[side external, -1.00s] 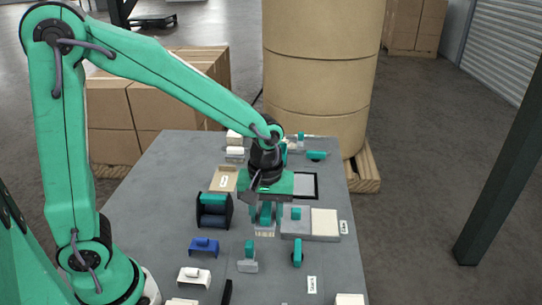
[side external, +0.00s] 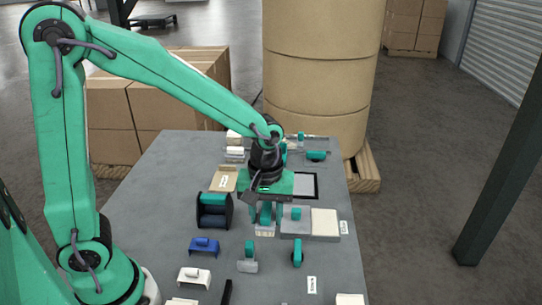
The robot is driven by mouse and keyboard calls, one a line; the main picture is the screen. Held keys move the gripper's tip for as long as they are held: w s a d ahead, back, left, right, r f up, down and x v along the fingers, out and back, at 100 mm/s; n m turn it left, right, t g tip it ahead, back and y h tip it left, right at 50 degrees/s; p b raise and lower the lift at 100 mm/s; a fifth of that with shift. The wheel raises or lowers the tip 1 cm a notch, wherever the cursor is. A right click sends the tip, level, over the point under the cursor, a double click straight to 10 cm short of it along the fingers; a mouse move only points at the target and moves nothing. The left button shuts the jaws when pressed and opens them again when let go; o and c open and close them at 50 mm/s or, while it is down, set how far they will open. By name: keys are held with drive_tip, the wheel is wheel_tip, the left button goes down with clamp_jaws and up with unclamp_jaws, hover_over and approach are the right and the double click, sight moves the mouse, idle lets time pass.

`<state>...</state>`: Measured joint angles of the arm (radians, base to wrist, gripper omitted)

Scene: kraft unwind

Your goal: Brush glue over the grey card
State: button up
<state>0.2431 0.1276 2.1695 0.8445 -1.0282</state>
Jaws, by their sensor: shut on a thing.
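My gripper (side external: 266,212) is over the right middle of the table, pointing down and shut on a brush. The brush has a teal handle and pale bristles (side external: 265,233) that show just below the fingers, close to the table top; I cannot tell whether they touch anything. A flat grey piece (side external: 290,230), which looks like the grey card, lies just right of the brush. A small teal-topped block (side external: 296,213) sits on it. A cream square (side external: 325,222) lies against its right side. My gripper hides part of the area behind the brush.
A dark-sided teal roll (side external: 214,210) stands left of my gripper. A blue block (side external: 204,246), a white block (side external: 194,277) and teal-handled tools (side external: 297,253) lie nearer. A black-framed panel (side external: 306,187) and a tan tray (side external: 222,179) lie behind.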

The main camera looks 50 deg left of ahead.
drive_tip(key=shift+w, duration=0.1)
approach(325, 222)
drive_tip(key=shift+w+f, duration=0.1)
idle(0.5)
drive_tip(key=shift+f, duration=0.15)
drive_tip(key=shift+f, duration=2.3)
drive_tip(key=shift+f, duration=0.8)
idle(1.4)
drive_tip(key=shift+r, duration=0.2)
drive_tip(key=shift+r, duration=2.45)
drive_tip(key=shift+a, duration=0.1)
